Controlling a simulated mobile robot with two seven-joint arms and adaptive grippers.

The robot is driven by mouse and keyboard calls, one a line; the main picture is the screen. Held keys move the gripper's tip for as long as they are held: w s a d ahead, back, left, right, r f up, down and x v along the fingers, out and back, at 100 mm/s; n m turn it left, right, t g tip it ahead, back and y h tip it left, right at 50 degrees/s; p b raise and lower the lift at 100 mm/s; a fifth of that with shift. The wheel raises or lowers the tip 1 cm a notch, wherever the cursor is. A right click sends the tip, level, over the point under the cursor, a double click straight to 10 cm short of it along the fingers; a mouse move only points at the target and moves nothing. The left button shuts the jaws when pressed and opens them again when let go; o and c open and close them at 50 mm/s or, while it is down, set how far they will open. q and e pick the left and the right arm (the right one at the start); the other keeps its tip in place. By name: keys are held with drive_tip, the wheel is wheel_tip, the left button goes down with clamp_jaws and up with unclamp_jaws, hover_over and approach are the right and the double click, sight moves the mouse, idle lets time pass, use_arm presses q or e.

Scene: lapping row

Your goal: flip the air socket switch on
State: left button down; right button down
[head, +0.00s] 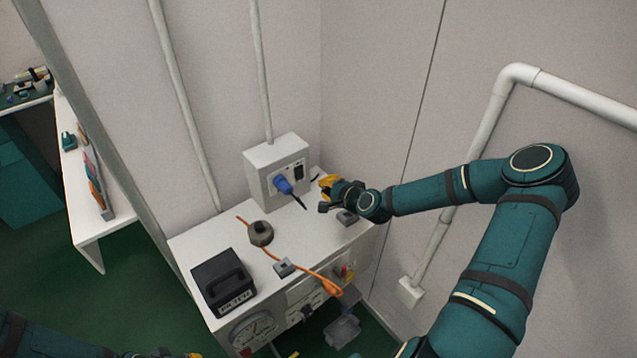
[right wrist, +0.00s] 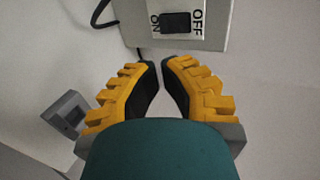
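The air socket is a light grey wall box (head: 272,160) above the back of the white bench, with a blue plug (head: 284,186) in its front. Its black switch (head: 299,171) is right of the plug. In the right wrist view the switch (right wrist: 175,23) lies between the letters ON and OFF; I cannot tell which way it is tipped. My right gripper (head: 325,189) is beside the box, to the right of the switch. In the right wrist view its yellow fingers (right wrist: 161,65) are nearly together, empty, and apart from the switch. My left gripper (head: 180,354) is cut off at the bottom edge.
The white bench (head: 200,243) carries a black case (head: 223,282), a dark round weight (head: 261,233) and an orange cord (head: 300,271). A small grey block (head: 346,218) lies under the right gripper. White pipes run up the walls.

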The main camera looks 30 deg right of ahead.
drive_tip(key=shift+v, duration=1.7)
